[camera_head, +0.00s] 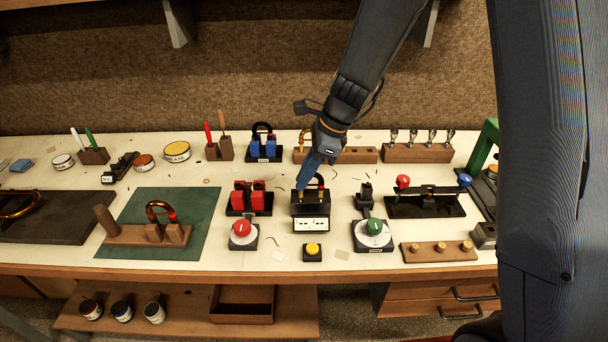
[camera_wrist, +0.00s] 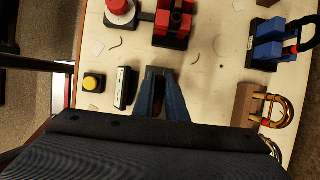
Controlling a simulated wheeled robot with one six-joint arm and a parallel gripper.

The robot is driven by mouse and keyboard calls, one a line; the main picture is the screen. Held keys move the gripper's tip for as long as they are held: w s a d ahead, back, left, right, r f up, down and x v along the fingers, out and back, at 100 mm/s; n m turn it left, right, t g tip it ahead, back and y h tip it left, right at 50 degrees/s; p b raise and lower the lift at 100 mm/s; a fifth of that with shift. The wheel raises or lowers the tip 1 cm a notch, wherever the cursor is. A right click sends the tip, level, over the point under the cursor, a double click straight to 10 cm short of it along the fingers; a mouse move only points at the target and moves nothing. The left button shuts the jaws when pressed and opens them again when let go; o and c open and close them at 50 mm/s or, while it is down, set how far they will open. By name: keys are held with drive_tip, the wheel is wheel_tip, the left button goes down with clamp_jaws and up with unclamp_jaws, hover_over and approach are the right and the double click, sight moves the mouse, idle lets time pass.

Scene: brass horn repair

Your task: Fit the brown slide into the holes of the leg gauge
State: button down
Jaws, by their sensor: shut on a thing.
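My gripper (camera_head: 306,184) reaches down over the leg gauge (camera_head: 311,209), a black block with a white dotted front panel. Its blue fingers are shut on the brown slide (camera_head: 320,181), a dark U-shaped bow with brass-coloured lower ends. The slide stands upright at the top of the gauge. The fingers cover part of it, and I cannot tell how deep its legs sit in the holes. In the wrist view the fingers (camera_wrist: 160,80) point down at the gauge, whose panel (camera_wrist: 123,88) shows beside them; the slide is mostly hidden there.
A red slide stand (camera_head: 249,199) is left of the gauge, and a black post (camera_head: 365,195) is right. A yellow button (camera_head: 312,251) sits in front. Behind are a blue stand (camera_head: 263,148) and a wooden rack (camera_head: 358,155). A wooden block with another slide (camera_head: 148,234) lies on a green mat.

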drive_tip(key=shift+f, duration=0.3)
drive_tip(key=c, duration=1.7)
unclamp_jaws()
drive_tip(key=b+v, duration=0.2)
drive_tip(key=v, duration=0.5)
drive_tip(key=shift+d+r, duration=0.15)
drive_tip(key=shift+r, duration=0.2)
